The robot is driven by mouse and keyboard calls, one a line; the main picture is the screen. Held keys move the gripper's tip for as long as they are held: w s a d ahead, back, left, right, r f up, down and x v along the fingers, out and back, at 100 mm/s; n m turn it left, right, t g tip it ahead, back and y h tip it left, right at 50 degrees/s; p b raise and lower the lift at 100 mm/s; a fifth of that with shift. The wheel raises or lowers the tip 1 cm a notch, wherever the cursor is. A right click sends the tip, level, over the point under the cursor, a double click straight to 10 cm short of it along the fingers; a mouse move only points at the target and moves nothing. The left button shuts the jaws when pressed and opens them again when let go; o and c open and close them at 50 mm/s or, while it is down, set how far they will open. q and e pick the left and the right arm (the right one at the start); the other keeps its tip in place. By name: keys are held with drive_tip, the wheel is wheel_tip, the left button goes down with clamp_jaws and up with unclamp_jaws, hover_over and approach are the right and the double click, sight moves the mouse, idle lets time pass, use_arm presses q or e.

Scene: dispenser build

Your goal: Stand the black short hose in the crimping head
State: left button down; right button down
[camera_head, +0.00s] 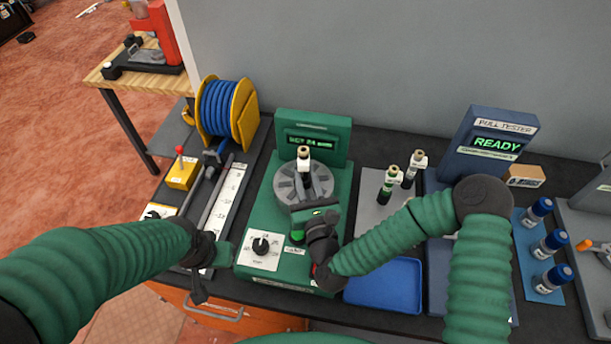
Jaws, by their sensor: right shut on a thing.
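The crimping head (283,186) is a grey ring of segments on the green crimping machine (341,185). A short hose with a brass top end (303,154), which I take for the black short hose, is upright over the middle of the ring. My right gripper (308,175) reaches in from the front and is shut on it. The fingers hide its lower part, so I cannot tell how deep it sits in the head. My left gripper (210,271) is empty, at the front left beside the machine, its fingers apart.
Two more short hoses, one green-banded (389,181) and one pale (413,169), stand on a grey plate (369,213). A blue tray (392,283) lies at the front. A pull tester (487,148) reading READY, a blue hose reel (224,110) and several blue-capped bottles (549,244) surround the machine.

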sight(310, 199)
drive_tip(key=shift+f+b, duration=0.35)
drive_tip(key=shift+f, duration=0.05)
drive_tip(key=c, duration=1.5)
unclamp_jaws()
drive_tip(key=shift+s, duration=0.1)
drive_tip(key=shift+b+v, duration=0.35)
drive_tip(key=shift+v, duration=3.55)
drive_tip(key=p+v, duration=0.2)
drive_tip(key=p, duration=0.1)
drive_tip(key=shift+s+d+p, duration=0.1)
drive_tip(key=shift+s+p, duration=0.1)
drive_tip(key=shift+p, duration=0.1)
drive_tip(key=shift+s+r, duration=0.1)
drive_tip(key=shift+s, duration=0.1)
drive_tip(key=shift+s+d, duration=0.1)
drive_tip(key=shift+s, duration=0.05)
